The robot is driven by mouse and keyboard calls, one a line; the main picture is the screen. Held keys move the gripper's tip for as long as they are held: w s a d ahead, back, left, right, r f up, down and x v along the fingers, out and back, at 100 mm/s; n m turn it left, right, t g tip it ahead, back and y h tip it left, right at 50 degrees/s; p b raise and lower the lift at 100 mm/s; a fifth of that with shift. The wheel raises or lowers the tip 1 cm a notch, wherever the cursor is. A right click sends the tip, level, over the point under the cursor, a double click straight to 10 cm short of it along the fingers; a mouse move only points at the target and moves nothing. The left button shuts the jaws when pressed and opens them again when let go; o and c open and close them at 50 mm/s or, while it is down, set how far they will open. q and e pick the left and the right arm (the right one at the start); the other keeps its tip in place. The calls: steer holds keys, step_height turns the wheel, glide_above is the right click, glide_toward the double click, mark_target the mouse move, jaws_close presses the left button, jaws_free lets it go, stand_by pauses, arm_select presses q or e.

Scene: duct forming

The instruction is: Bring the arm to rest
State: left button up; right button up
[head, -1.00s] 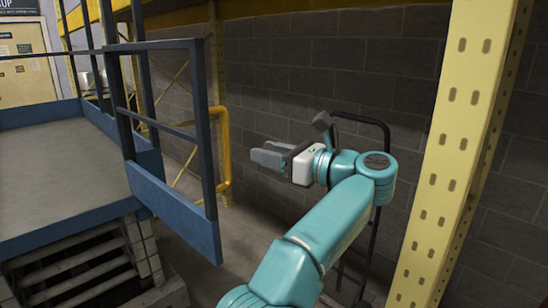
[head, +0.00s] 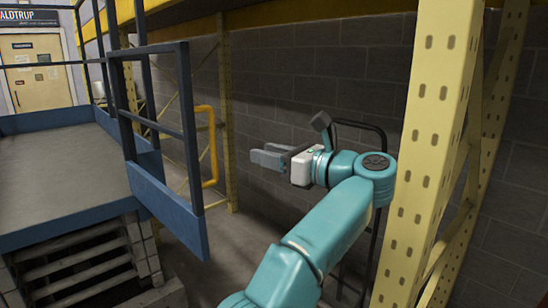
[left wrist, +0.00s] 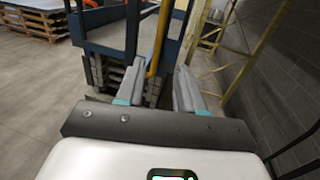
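My left arm (head: 325,235), teal, reaches up from the bottom of the head view and bends at a round joint. My left gripper (head: 262,156) points left in the air in front of the block wall. In the left wrist view its two grey fingers (left wrist: 158,78) stand apart with nothing between them, so it is open and empty. My right gripper is not in view.
A yellow perforated post (head: 425,150) stands close right of my arm. A blue-edged platform (head: 60,180) with a railing (head: 187,130) is on the left. A yellow pipe rail (head: 211,150) and a grey block wall (head: 300,90) lie behind. Pallets (left wrist: 45,22) show in the wrist view.

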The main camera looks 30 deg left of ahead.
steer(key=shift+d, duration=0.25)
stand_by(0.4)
